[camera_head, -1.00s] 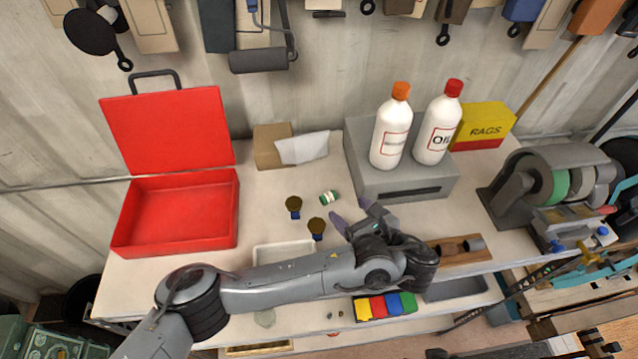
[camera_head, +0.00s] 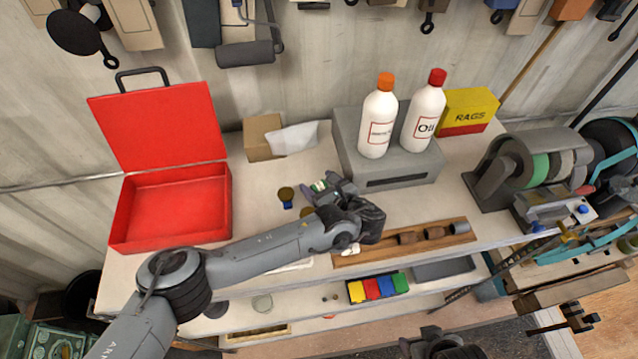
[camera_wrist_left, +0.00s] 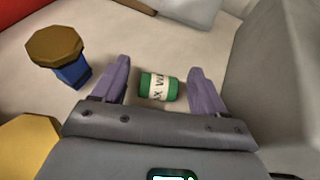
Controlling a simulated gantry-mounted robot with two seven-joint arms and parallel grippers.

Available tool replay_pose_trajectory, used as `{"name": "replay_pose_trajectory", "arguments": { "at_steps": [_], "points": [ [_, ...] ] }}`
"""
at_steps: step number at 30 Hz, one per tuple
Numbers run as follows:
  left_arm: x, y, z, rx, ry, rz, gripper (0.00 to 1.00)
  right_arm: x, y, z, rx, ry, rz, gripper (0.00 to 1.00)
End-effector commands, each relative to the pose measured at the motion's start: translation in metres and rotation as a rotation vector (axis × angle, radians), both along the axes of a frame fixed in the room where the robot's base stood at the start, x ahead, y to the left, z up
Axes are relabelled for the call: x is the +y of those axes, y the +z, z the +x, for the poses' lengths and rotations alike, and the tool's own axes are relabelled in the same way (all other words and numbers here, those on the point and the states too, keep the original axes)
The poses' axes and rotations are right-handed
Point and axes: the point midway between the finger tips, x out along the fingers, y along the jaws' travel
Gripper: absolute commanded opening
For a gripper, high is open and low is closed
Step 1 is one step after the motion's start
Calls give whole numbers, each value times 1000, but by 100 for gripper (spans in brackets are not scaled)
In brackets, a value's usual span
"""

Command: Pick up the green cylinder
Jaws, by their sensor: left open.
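The green cylinder (camera_head: 319,186), a small can with a white label, lies on its side on the workbench. My left gripper (camera_head: 327,187) is right at it in the head view and partly hides it. In the left wrist view the cylinder (camera_wrist_left: 158,87) shows between the two spread purple fingers of the left gripper (camera_wrist_left: 159,68), with a gap on each side. The left gripper is open and holds nothing.
A blue-based brown knob (camera_head: 286,197) stands left of the cylinder; it also shows in the wrist view (camera_wrist_left: 65,58). A second knob is partly hidden by my arm. A grey box (camera_head: 398,178) with two bottles is to the right. An open red toolbox (camera_head: 172,207) is at left.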

Motion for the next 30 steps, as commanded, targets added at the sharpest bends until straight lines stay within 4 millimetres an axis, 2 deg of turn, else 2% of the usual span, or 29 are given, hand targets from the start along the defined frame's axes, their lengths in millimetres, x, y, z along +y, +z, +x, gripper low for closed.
{"name": "replay_pose_trajectory", "arguments": {
  "at_steps": [9,21,30],
  "points": [
    [2,-2,4,0,-1,0,72,2,1,0,-1,-5,7,64],
    [2,-2,3,0,0,0,12,2,1,1,-1,-5,8,64],
    [2,3,4,0,-1,-2,12,0,-1,0,0,0,0,64]
  ]
}}
